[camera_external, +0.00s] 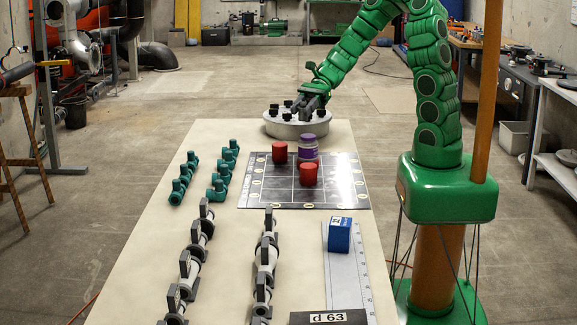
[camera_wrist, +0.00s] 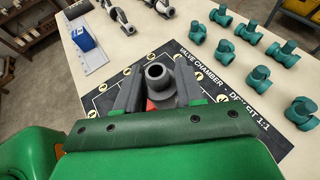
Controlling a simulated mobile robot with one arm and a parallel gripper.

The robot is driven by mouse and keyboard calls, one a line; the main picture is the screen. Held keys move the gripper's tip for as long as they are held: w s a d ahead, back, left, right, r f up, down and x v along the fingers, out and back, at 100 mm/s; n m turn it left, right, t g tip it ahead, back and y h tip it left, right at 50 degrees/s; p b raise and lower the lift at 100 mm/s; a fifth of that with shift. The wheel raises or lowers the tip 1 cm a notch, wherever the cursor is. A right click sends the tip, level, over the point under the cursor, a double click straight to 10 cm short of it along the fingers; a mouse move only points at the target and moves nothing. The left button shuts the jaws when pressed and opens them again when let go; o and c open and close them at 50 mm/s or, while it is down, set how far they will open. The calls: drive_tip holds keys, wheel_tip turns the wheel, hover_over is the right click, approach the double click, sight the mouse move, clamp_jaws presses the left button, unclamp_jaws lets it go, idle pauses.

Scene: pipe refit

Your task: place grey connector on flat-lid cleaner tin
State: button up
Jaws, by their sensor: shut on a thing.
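My gripper (camera_external: 314,108) is at the far end of the table, above the round grey disc. In the wrist view, my gripper (camera_wrist: 158,88) is shut on the grey connector (camera_wrist: 157,72), a short pipe piece with an open round end toward the camera. The connector cannot be made out in the external view. I cannot tell which is the flat-lid cleaner tin. A red patch shows below the connector in the wrist view.
The dark chart (camera_external: 255,196) lies mid-table. Teal pipe fittings (camera_external: 217,190) stand to its left. Grey flanged pipe parts (camera_external: 265,262) stand nearer the camera. A blue block (camera_external: 339,235) sits on a pale ruled strip. The grey disc (camera_external: 340,131) carries several black knobs.

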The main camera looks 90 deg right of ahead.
drive_tip(key=r+m+t+h, duration=0.1)
drive_tip(key=m, duration=0.1)
hover_over(308, 135)
drive_tip(key=shift+f, duration=3.75)
drive_tip(key=shift+f+n, duration=0.1)
drive_tip(key=shift+n, duration=0.2)
drive_tip(key=o, duration=1)
